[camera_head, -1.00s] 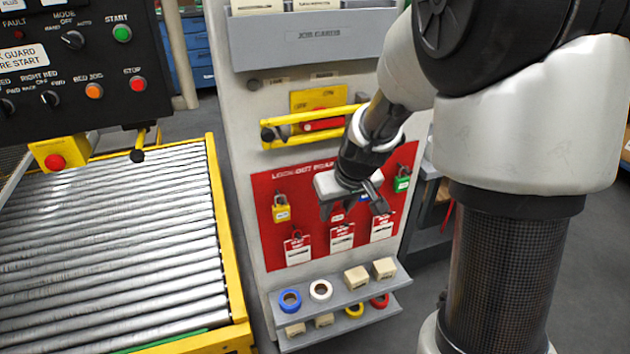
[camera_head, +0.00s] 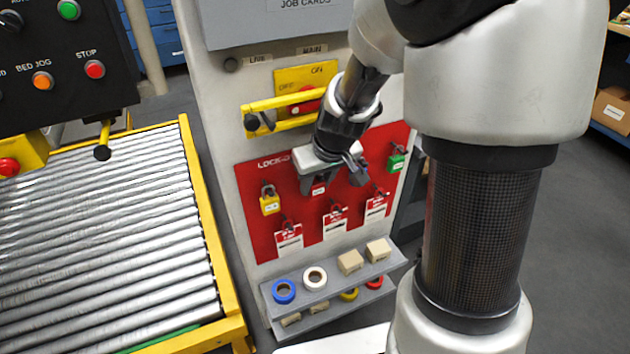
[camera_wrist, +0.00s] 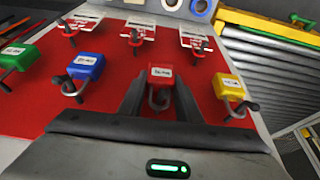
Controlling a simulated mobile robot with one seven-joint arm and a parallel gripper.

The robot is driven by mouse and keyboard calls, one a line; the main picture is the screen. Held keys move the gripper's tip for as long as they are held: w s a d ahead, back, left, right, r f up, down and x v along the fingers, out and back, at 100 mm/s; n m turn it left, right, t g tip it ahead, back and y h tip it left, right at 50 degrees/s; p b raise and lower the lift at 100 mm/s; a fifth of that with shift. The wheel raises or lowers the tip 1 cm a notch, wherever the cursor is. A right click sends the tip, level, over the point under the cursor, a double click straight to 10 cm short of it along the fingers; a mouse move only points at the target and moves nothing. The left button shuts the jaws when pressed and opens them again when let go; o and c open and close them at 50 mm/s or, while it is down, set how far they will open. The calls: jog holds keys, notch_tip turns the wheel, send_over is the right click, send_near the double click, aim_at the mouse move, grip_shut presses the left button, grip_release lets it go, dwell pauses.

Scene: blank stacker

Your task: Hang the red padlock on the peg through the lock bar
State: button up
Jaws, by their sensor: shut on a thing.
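The red padlock (camera_wrist: 161,76) is between the two fingers of my gripper (camera_wrist: 160,92) in the wrist view, its shackle toward the palm. In the head view the gripper (camera_head: 333,182) is in front of the red lockout board (camera_head: 262,235), and only a little of the red padlock (camera_head: 318,188) shows under it. I cannot tell whether its shackle is clear of its hook. The yellow lock bar (camera_head: 283,104) lies across the red switch handle (camera_head: 308,106), above and left of the gripper. A dark peg (camera_head: 258,121) shows at its left end.
A yellow padlock (camera_head: 269,202), a green padlock (camera_head: 396,160) and a blue padlock (camera_wrist: 86,66) hang on hooks nearby. Red tags (camera_head: 335,222) hang below. A shelf (camera_head: 325,288) holds tape rolls and boxes. A roller conveyor (camera_head: 100,240) stands left.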

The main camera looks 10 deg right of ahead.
jog(key=shift+f, duration=0.25)
jog(key=o, duration=1.2)
jog(key=shift+r, duration=0.1)
jog(key=shift+r+p, duration=0.1)
jog(key=shift+p, duration=0.2)
